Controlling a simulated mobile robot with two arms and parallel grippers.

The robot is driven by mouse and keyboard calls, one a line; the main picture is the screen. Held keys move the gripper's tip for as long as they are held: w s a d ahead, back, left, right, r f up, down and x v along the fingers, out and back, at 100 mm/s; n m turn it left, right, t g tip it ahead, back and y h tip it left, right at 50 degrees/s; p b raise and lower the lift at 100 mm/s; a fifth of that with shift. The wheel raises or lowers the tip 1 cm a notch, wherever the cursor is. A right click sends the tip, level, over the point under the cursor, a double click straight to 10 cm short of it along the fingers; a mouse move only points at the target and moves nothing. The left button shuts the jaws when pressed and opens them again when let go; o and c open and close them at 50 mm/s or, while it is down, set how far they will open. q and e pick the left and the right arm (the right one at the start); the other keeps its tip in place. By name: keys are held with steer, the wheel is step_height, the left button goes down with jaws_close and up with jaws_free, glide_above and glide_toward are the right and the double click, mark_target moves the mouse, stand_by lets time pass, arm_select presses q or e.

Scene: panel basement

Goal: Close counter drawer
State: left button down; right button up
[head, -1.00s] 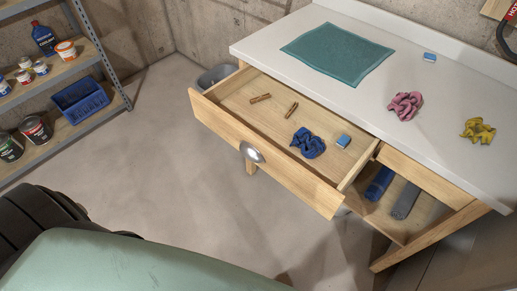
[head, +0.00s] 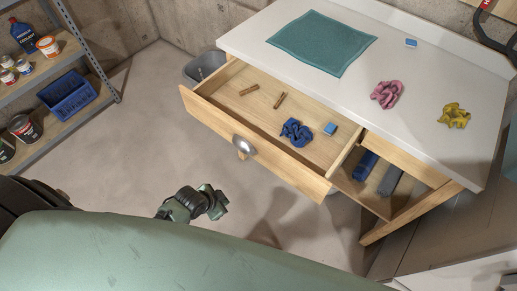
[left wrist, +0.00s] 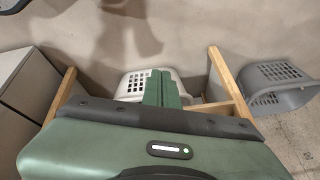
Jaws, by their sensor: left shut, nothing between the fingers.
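The counter drawer (head: 262,160) is pulled out from under the white counter top (head: 345,93). Its wooden front carries a silver cup handle (head: 244,145). Inside lie two small brown pieces, a crumpled blue cloth (head: 295,132) and a blue-and-white block (head: 330,129). My left gripper (head: 216,204) is low in front of the drawer, below and left of the handle, apart from it. In the left wrist view its green fingers (left wrist: 162,88) are together and empty. My right gripper is in neither view.
A teal mat (head: 322,43), a pink cloth (head: 386,94) and a yellow cloth (head: 454,115) lie on the counter. A shelf (head: 98,103) stands left. A grey basket (left wrist: 278,86) and white basket (left wrist: 133,84) stand on the floor. Floor before the drawer is clear.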

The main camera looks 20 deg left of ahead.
arm_select(q)
steer(key=w+d+r+m+g+h+p, duration=0.1)
steer(key=d+r+m+h+p, duration=0.15)
steer(key=r+m, duration=0.85)
steer(key=w+d+r+m+h+p, duration=0.1)
steer(key=d+r+m+h+p, duration=0.15)
steer(key=r, duration=1.65)
steer(key=p, duration=0.1)
glide_toward(274, 166)
step_height(274, 166, down, 3)
steer(key=s+d, duration=0.1)
steer(key=s, duration=0.1)
steer(key=shift+w+d+f+p, duration=0.1)
steer(key=shift+w+d+p, duration=0.15)
steer(key=shift+w, duration=0.35)
steer(key=shift+w+d+f+p, duration=0.1)
steer(key=shift+w+d+p, duration=0.15)
steer(key=shift+w, duration=0.35)
steer(key=shift+w+d+f+p, duration=0.1)
steer(key=shift+w+d+p, duration=0.15)
steer(key=shift+w, duration=0.3)
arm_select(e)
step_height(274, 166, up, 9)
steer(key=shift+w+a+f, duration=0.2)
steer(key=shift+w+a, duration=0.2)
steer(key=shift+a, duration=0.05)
